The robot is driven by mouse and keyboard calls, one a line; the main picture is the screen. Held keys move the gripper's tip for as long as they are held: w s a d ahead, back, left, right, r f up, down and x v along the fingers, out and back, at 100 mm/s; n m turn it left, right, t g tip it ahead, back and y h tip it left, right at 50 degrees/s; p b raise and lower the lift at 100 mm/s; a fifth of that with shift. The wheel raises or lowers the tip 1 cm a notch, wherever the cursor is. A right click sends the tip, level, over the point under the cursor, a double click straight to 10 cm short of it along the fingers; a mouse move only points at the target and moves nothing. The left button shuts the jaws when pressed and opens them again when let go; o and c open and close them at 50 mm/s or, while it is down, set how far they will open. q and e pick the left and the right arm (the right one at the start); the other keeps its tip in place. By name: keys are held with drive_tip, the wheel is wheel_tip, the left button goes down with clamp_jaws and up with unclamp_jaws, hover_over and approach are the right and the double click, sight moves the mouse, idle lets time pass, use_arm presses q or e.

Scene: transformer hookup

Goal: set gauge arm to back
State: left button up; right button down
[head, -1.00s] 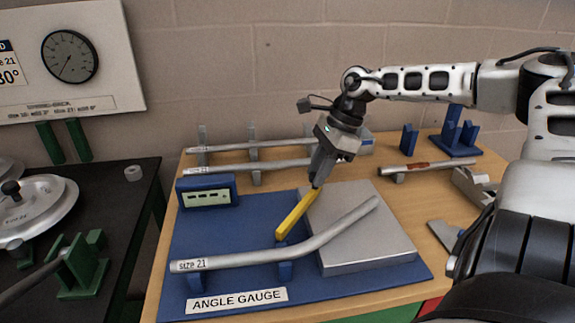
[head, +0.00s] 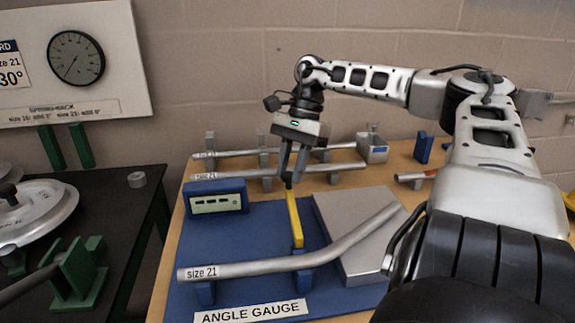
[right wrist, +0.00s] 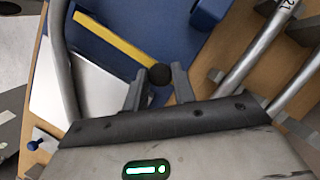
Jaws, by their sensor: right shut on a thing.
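The yellow gauge arm (head: 295,219) stands on the blue angle gauge base (head: 253,226), its near end by the bent pipe and its far end at my right gripper. My right gripper (head: 289,181) is shut on the dark knob at the arm's far end. In the right wrist view the round black knob (right wrist: 159,74) sits between the two fingertips, with the yellow arm (right wrist: 115,38) running up and left. The bent pipe (head: 251,265), marked size 21, rests on blue supports. The gauge's display (head: 215,202) shows dashes. My left gripper is not in view.
A grey block (head: 335,207) lies right of the yellow arm, partly under the pipe. Straight pipes (head: 243,174) lie on a rack behind the gauge. A black table (head: 117,214) with green holders stands at left.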

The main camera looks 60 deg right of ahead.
drive_tip(key=shift+w, duration=0.1)
idle(0.3)
drive_tip(key=c, duration=1.1)
unclamp_jaws()
drive_tip(key=shift+c, duration=0.2)
drive_tip(key=p+v, duration=0.2)
drive_tip(key=v, duration=1.4)
drive_tip(key=shift+a, duration=0.2)
